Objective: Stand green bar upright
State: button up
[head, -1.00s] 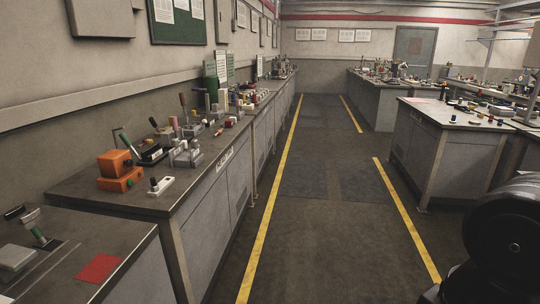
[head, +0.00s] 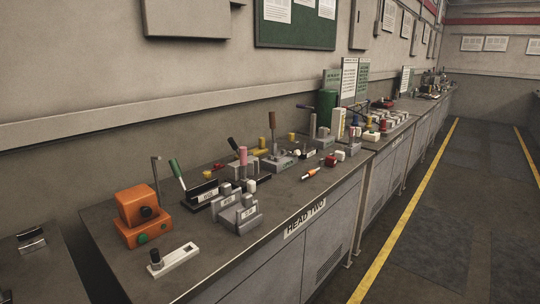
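No loose green bar can be picked out for certain. A slim green-handled piece (head: 177,174) leans tilted at the back of a black labelled holder (head: 201,196) on the near part of the long bench. A tall green block (head: 331,98) stands upright farther along, against the wall side. I cannot tell whether either is the green bar. My gripper is not in view.
The long bench (head: 213,268), labelled HEAD TWO, carries an orange box (head: 137,205), a white plate with a black knob (head: 174,257), grey labelled blocks (head: 235,215) and several small pegs. The floor (head: 446,235) right of the yellow line is clear.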

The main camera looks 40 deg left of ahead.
aim_at(176, 168)
jog(key=i+u, duration=0.15)
jog(key=i, duration=0.6)
jog(key=i+l+u, duration=0.2)
jog(key=i, duration=0.55)
jog(key=i+u, duration=0.25)
jog(key=u, duration=0.15)
jog(key=i+u, duration=0.25)
jog(key=u, duration=0.2)
jog(key=i+u, duration=0.25)
jog(key=u, duration=0.15)
jog(key=i+u, duration=0.25)
jog(key=u, duration=0.2)
jog(key=i+u, duration=0.2)
jog(key=u, duration=0.25)
jog(key=i+l+u, duration=0.15)
jog(key=u, duration=0.35)
jog(key=i, duration=0.1)
